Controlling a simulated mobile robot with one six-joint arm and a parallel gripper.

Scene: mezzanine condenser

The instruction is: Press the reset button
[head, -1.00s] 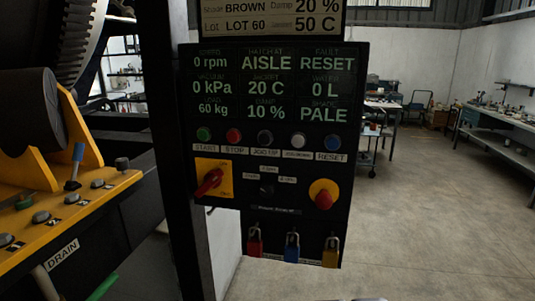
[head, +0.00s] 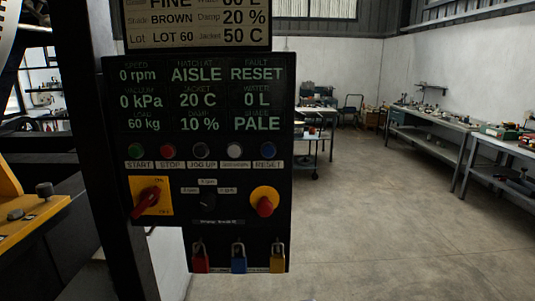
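The reset button (head: 267,150) is a small blue round button at the right end of a row on the black control panel (head: 277,100). A white RESET label (head: 265,164) sits just below it. The panel's display above reads FAULT RESET, 0 rpm, 0 kPa and 60 kg. My gripper is not in view, so nothing of mine is seen touching the button.
The row also has a green start button (head: 135,150), a red stop button (head: 167,150) and others. Below are a red rotary switch (head: 146,201), a red knob on yellow (head: 265,206) and padlocks (head: 238,260). Open floor (head: 390,230) lies right; benches (head: 430,130) line the wall.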

